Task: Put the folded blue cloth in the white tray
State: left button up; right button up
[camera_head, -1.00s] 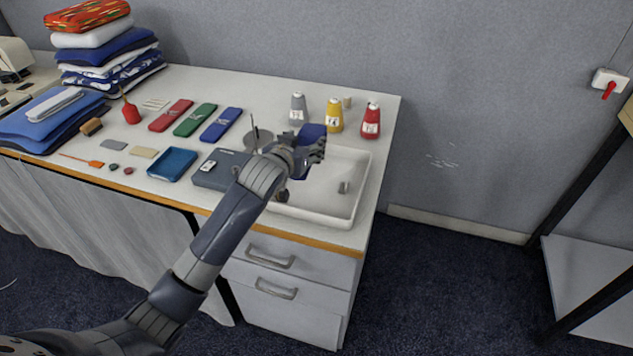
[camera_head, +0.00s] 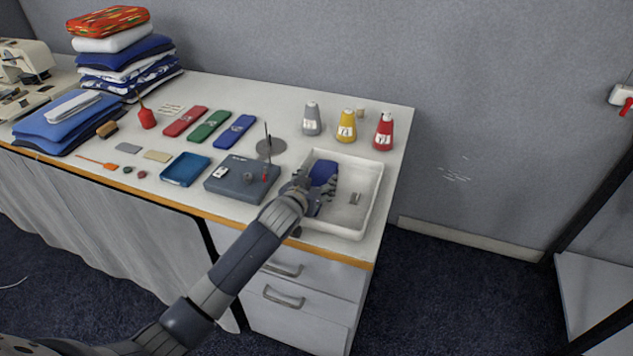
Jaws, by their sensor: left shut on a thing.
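The white tray (camera_head: 369,192) stands at the right end of the table, near its front edge. My left gripper (camera_head: 322,190) is over the left part of the tray, low down. It is shut on the folded blue cloth (camera_head: 323,172), which shows within the tray's outline, behind the fingers. The gripper hides part of the cloth, so I cannot tell if the cloth touches the tray floor. My right gripper is not in view.
A dark grey box (camera_head: 228,184) with a thin upright rod stands left of the tray. Grey, yellow (camera_head: 346,126) and red (camera_head: 383,132) bottles stand behind it. Several folded cloths are stacked at the far left (camera_head: 118,65). A blue dish (camera_head: 185,169) lies farther left.

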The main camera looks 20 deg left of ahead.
pick_arm(q)
jog(key=o, duration=0.8)
jog(key=shift+f, duration=0.1)
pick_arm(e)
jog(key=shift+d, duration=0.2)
pick_arm(q)
jog(key=shift+s+r, duration=0.1)
jog(key=shift+r, duration=0.15)
jog(key=v, duration=1.1)
jog(key=shift+s+r, duration=0.2)
jog(key=shift+s, duration=0.15)
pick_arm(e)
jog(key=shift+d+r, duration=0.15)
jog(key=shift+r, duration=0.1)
